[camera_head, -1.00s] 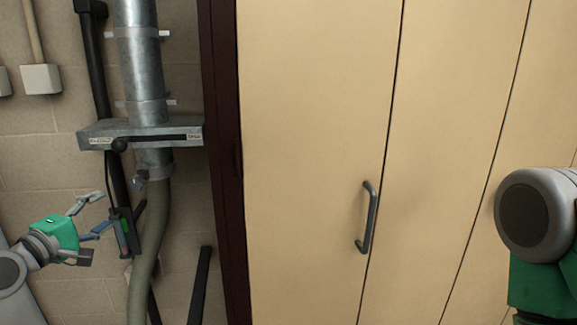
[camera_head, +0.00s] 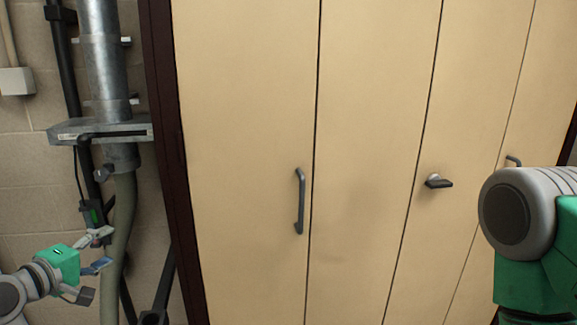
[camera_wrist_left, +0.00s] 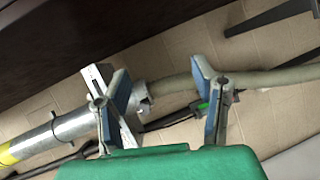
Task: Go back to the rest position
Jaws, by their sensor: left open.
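My left gripper (camera_head: 102,251) is at the lower left of the head view, with its green housing and grey arm behind it. Its fingers are spread and nothing is between them. In the left wrist view the two blue-padded fingers (camera_wrist_left: 163,100) stand apart, with the hose and metal pipe beyond them. My right arm shows at the right edge of the head view as a grey and green link; its gripper is out of the picture.
A tan folding door (camera_head: 245,90) with a grey handle (camera_head: 300,202) and a dark lever (camera_head: 438,182) fills the middle. A metal duct (camera_head: 103,62) with a flat gate (camera_head: 100,131) and a greenish hose (camera_head: 121,215) runs down the brick wall at left.

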